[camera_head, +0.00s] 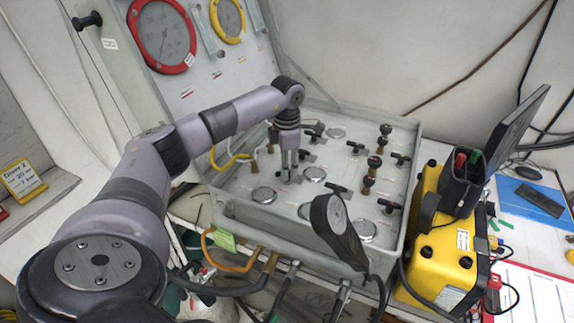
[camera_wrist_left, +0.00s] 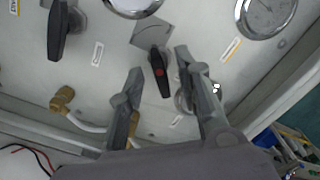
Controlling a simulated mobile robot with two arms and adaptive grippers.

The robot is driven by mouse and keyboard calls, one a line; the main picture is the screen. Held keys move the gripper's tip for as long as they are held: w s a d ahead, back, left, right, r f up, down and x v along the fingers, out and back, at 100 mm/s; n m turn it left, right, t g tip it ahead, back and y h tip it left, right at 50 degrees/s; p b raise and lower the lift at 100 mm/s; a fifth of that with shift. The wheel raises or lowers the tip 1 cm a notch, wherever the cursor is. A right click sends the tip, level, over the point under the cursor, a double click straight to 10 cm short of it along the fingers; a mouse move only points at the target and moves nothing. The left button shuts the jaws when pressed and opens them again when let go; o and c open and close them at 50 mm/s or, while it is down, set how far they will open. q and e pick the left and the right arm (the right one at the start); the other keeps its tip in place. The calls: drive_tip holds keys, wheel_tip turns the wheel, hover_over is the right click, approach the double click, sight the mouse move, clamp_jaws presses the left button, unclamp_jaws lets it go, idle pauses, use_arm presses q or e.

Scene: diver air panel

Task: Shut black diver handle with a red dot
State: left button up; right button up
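The black handle with a red dot (camera_wrist_left: 158,72) shows in the left wrist view, on a grey square plate on the panel. It is a slim lever pointing down and slightly right in that view. My left gripper (camera_wrist_left: 159,64) is open, with one finger on each side of the handle and a visible gap to both. In the head view my left gripper (camera_head: 289,168) points down at the panel (camera_head: 240,195), and the red dot cannot be made out there. My right gripper is not in view.
Another black handle (camera_wrist_left: 58,30) lies left in the wrist view. A yellow case (camera_head: 430,250) stands right.

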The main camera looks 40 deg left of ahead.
use_arm(q)
clamp_jaws()
drive_tip(key=shift+m, duration=0.4)
idle(0.4)
drive_tip(key=m+b, duration=0.1)
drive_tip(key=m, duration=0.1)
drive_tip(key=shift+m, duration=0.4)
drive_tip(key=shift+w+m+b, duration=0.1)
drive_tip(key=shift+m+b, duration=0.55)
drive_tip(key=shift+m, duration=1.35)
unclamp_jaws()
